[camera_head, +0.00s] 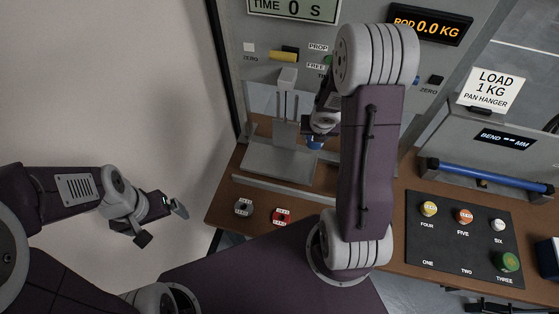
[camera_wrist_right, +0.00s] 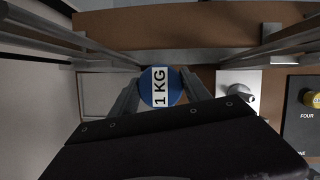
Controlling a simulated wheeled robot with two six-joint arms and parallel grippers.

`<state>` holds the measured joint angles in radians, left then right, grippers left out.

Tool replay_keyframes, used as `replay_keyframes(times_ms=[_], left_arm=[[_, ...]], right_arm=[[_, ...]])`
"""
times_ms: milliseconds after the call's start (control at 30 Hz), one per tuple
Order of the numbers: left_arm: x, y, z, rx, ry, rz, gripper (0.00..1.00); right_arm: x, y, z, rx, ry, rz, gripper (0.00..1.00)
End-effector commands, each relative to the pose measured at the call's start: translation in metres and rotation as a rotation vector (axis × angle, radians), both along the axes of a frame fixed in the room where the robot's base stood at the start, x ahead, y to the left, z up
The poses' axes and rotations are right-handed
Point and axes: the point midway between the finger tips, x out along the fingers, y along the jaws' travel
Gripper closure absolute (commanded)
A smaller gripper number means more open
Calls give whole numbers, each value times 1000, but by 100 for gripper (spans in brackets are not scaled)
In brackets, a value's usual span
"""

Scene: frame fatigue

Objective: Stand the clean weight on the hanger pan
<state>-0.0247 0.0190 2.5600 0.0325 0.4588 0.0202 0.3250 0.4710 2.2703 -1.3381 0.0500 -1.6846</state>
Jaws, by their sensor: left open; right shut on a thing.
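A blue weight (camera_wrist_right: 160,77) labelled 1 KG sits between the fingers of my right gripper (camera_wrist_right: 162,90), which is shut on it. In the head view the blue weight (camera_head: 315,143) shows only partly, below the right wrist and beside a grey stand; my right arm hides much of that area. I cannot make out the hanger pan for certain. My left gripper (camera_head: 161,224) is open and empty, off the left end of the bench. A grey weight (camera_head: 243,207) and a red weight (camera_head: 281,215) lie on the bench front.
A grey stand (camera_head: 284,162) with upright rods stands on the wooden bench. A dark board (camera_head: 455,262) holds several coloured weights at the right. A blue bar (camera_head: 490,176) lies behind it. A sign (camera_head: 492,91) reads LOAD 1 KG, PAN HANGER. Metal rails flank the right gripper.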

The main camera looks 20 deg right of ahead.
Motion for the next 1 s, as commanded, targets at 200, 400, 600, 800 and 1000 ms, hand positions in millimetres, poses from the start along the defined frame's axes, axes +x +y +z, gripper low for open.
replay_keyframes(times_ms=[200, 400, 600, 800, 1000], left_arm=[[0, 0, -25, 0, 0, 0, 0], [0, 0, -47, 0, 0, 0, 0], [0, 0, -56, 0, 0, 0, 0], [0, 0, -56, 0, 0, 0, 0], [0, 0, -76, 0, 0, 0, 0]], right_arm=[[11, 28, -23, -1, -3, 10, 100], [25, 71, -50, -1, -3, 10, 100], [37, 103, -66, -1, -3, 6, 100], [39, 111, -69, -1, -3, 1, 100], [39, 111, -92, -1, -2, 2, 100]])
